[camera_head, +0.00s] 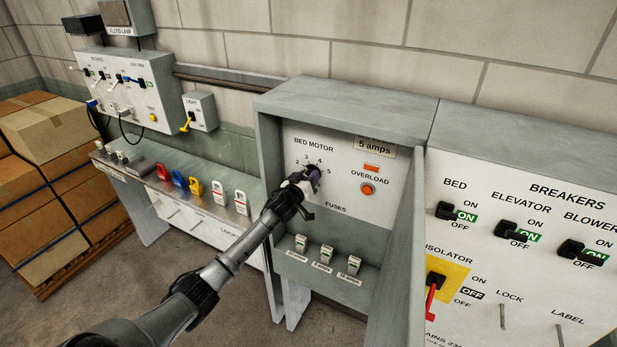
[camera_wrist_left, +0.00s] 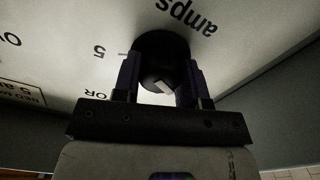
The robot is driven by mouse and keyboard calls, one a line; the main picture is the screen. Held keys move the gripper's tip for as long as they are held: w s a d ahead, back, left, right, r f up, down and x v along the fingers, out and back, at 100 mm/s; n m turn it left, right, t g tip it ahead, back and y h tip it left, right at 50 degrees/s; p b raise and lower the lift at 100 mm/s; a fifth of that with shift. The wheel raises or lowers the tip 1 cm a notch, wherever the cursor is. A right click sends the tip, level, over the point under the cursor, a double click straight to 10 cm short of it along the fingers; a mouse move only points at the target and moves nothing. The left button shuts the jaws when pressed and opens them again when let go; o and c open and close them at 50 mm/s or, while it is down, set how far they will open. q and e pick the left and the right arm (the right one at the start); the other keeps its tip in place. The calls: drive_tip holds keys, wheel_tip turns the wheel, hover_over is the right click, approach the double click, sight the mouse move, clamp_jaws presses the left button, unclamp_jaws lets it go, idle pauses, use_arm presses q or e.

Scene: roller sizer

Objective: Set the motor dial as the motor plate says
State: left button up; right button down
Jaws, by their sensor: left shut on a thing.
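The black motor dial (camera_wrist_left: 160,58) is on the BED MOTOR panel (camera_head: 300,158), inside a grey open-fronted box. Its scale shows 2, 3, 4 and 5 in the head view. My left gripper (camera_head: 312,178) is shut on the dial, one finger on each side in the wrist view (camera_wrist_left: 161,82). A white mark (camera_wrist_left: 165,88) shows on the dial's face; I cannot tell which number the dial points to. The gripper hides part of the dial and scale. The motor plate (camera_head: 375,146) reads "5 amps"; its top line is cut off. My right gripper is not in view.
The orange overload button (camera_head: 367,189) is right of the dial. Several fuses (camera_head: 327,254) stand below.

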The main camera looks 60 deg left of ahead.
use_arm(q)
drive_tip(key=m+p, duration=0.1)
drive_tip(key=m, duration=0.6)
drive_tip(key=shift+p, duration=0.35)
drive_tip(key=m, duration=0.3)
drive_tip(key=shift+m, duration=0.4)
drive_tip(key=m, duration=0.3)
drive_tip(key=shift+m+p, duration=0.3)
drive_tip(key=shift+p, duration=0.05)
drive_tip(key=m, duration=1.1)
drive_tip(key=shift+m+p, duration=0.3)
drive_tip(key=shift+p, duration=0.1)
